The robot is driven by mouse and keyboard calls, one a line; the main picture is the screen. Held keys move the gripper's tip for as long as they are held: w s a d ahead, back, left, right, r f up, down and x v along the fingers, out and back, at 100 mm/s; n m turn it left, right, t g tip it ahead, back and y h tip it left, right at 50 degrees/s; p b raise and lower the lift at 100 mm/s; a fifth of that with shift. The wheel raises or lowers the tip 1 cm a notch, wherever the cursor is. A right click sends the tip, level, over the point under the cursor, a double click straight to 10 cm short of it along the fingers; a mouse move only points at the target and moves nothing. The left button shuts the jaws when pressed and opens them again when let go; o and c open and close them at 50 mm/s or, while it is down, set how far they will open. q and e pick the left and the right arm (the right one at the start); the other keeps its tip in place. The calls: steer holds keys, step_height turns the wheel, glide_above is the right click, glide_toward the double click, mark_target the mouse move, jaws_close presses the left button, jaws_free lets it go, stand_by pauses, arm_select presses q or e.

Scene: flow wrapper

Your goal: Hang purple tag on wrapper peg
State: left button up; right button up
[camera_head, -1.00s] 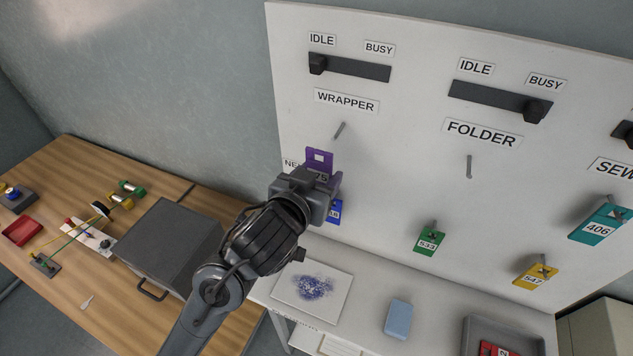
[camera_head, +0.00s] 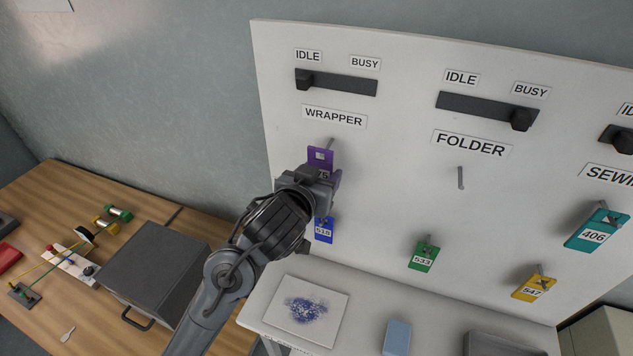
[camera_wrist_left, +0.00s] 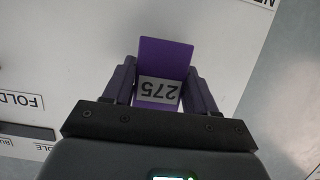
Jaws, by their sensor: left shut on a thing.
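The wrapper peg (camera_head: 330,143) sticks out of the board under the WRAPPER label (camera_head: 335,117). The tag's top edge is just below and left of the peg in the head view. I cannot tell whether they touch. My right gripper is not in view.
The bare folder peg (camera_head: 460,177) is to the right. A blue tag (camera_head: 324,230), a green tag (camera_head: 423,256), a yellow tag (camera_head: 534,288) and a teal tag (camera_head: 598,231) hang lower on the board (camera_head: 400,190). A grey box (camera_head: 160,258) stands on the wooden table.

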arm_select(q)
steer(key=x, duration=0.3)
steer(key=shift+d+r+b, duration=0.1)
steer(key=shift+r+b, duration=0.1)
steer(key=shift+b, duration=0.15)
steer(key=shift+w+f, duration=0.15)
steer(key=shift+w, duration=0.05)
steer(key=shift+f, duration=0.1)
stand_by(0.5)
steer(key=o, duration=1.1)
